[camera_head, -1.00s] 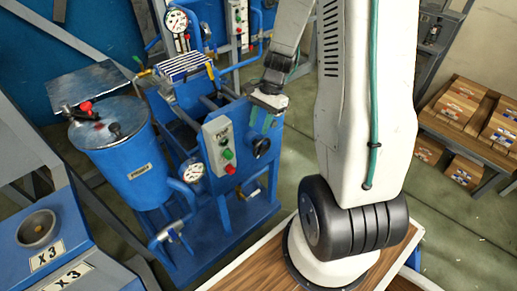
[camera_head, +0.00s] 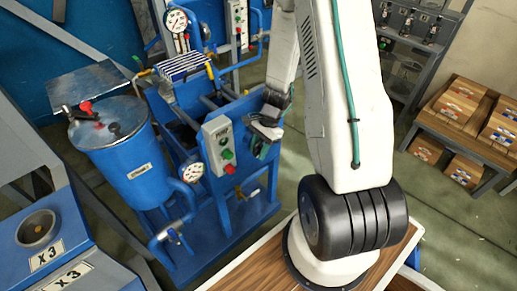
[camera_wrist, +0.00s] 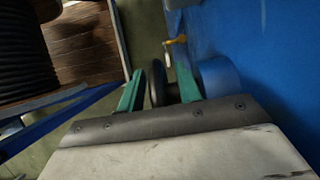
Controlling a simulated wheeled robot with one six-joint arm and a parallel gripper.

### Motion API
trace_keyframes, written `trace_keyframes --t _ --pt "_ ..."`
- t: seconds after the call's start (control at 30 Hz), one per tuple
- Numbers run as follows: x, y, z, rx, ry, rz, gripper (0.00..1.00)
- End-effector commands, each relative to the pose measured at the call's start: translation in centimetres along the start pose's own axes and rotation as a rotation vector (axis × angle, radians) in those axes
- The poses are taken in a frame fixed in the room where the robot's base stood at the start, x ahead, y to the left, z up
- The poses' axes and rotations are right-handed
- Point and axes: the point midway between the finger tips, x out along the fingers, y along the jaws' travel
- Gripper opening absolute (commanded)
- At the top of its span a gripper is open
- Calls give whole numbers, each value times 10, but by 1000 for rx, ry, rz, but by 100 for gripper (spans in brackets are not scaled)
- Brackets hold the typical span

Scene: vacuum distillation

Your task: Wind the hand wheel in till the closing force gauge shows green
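The hand wheel (camera_wrist: 158,85) shows in the wrist view as a dark rim seen edge-on, beside a blue round boss (camera_wrist: 219,76) on a blue wall. My gripper (camera_wrist: 161,80) has its two green fingers apart, one on each side of the rim, with gaps visible. In the head view my gripper (camera_head: 260,149) is at the right side of the blue press and mostly hides the wheel. A white dial gauge (camera_head: 192,171) sits low on the press front; its reading is too small to tell, and I cannot tell whether it is the closing force gauge.
A grey button box (camera_head: 220,145) with green and red buttons is just left of my gripper. A blue tank (camera_head: 137,165) stands further left. Another gauge (camera_head: 177,20) is at the back. A shelf with boxes (camera_head: 465,120) stands right; open floor lies between.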

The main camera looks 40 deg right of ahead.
Motion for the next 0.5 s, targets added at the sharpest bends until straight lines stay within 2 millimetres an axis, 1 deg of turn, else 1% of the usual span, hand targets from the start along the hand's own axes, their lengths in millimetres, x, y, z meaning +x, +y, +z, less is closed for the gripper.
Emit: trace_keyframes --t 0.17,0.2,0.27,0.3,0.33,0.5 --pt "0 0 0 0 0 0 35" --pt "0 0 0 0 0 0 32" --pt "0 0 0 0 0 0 15" --pt "0 0 0 -1 0 0 4" --pt "0 0 0 -1 0 0 0" --pt "0 0 0 0 -10 1 0"
